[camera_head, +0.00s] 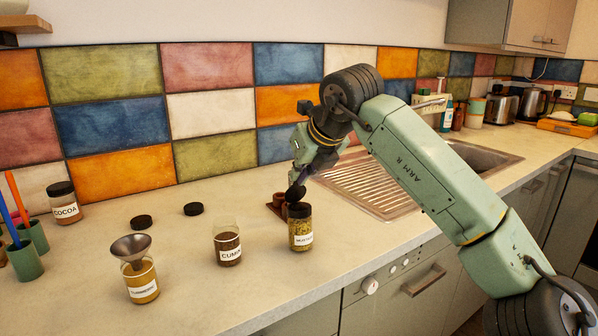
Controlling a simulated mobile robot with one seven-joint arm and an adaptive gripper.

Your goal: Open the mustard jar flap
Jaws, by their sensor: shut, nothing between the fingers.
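The mustard jar (300,229) stands upright near the counter's front edge. It is clear, holds yellow-brown contents and has a white label. Its dark lid or flap (299,210) is on top and looks closed. My gripper (296,194) is shut and points down just above the lid, with nothing held. Its fingertips overlap the lid's back in the view, and I cannot tell whether they touch it.
An open cumin jar (228,249) and a jar with a funnel (132,249) stand to the left. Two loose black lids (141,222) (193,209) and a cocoa jar (64,203) are further back. The sink (470,155) is behind my arm.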

